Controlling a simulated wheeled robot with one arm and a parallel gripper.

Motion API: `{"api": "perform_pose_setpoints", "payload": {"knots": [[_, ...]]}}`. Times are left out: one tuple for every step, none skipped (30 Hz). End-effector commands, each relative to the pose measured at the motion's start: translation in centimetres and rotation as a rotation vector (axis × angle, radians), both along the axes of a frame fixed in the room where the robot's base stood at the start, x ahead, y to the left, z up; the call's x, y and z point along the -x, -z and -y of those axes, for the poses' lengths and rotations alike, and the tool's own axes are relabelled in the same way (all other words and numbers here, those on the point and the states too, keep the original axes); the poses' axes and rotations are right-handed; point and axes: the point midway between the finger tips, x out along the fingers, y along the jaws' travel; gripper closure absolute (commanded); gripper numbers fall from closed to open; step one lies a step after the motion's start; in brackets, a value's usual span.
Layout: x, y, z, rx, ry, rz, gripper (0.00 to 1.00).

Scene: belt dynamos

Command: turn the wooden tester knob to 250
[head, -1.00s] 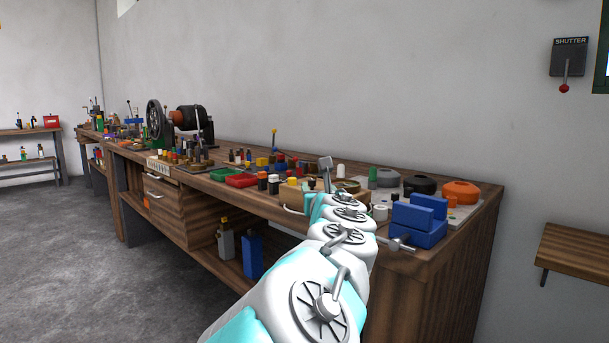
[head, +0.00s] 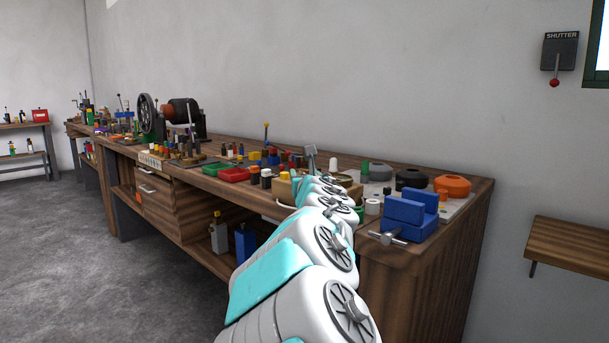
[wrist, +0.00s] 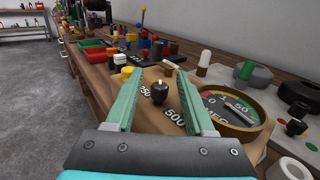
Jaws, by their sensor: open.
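The wooden tester (wrist: 150,116) lies below my gripper in the wrist view, with "250" printed left of its knob and "500" to the right and nearer. The black tester knob (wrist: 159,94) has a pale mark at its far side. My gripper (wrist: 154,74) is open, its two green fingers left and right of the knob in the picture. I see no contact with it; the height gap is hard to judge. In the head view my arm hides the gripper, the knob and most of the tester (head: 284,189).
A round brass-rimmed gauge (wrist: 233,108) is close to the right finger. Yellow and black pieces (wrist: 130,71) stand beyond the left finger. A blue vise (head: 408,213) is at the bench's near right corner. Green and red trays (head: 233,174) lie farther along the bench.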

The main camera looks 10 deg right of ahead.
Motion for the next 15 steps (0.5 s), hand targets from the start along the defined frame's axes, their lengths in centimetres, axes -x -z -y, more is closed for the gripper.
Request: {"api": "perform_pose_setpoints", "payload": {"knots": [[0.01, 0.0, 0.01, 0.0, 0.0, 0.0, 0.46], [0.01, -0.01, 0.0, 0.0, 0.0, 0.0, 0.46], [0.02, -0.01, 0.01, 0.0, 0.0, 0.0, 0.46], [0.02, 0.0, 0.01, 0.0, 0.0, 0.0, 0.48], [0.02, 0.0, 0.01, 0.0, 0.0, 0.0, 0.52], [0.03, -0.01, 0.01, 0.0, 0.0, 0.0, 0.56], [0.03, 0.0, 0.01, 0.0, 0.0, 0.0, 0.6], [0.03, 0.0, 0.01, 0.0, 0.0, 0.0, 0.63], [0.03, -0.01, 0.0, 0.0, 0.0, 0.0, 0.68], [0.03, -0.01, 0.01, 0.0, 0.0, 0.0, 0.71], [0.03, 0.0, 0.01, 0.0, 0.0, 0.0, 0.74], [0.03, 0.0, 0.01, 0.0, 0.001, 0.0, 0.79], [0.03, 0.0, 0.01, 0.0, 0.001, 0.0, 0.82], [0.03, 0.0, 0.01, 0.0, 0.001, 0.0, 0.86], [0.03, 0.0, 0.01, -0.001, 0.0, 0.0, 0.9]]}}
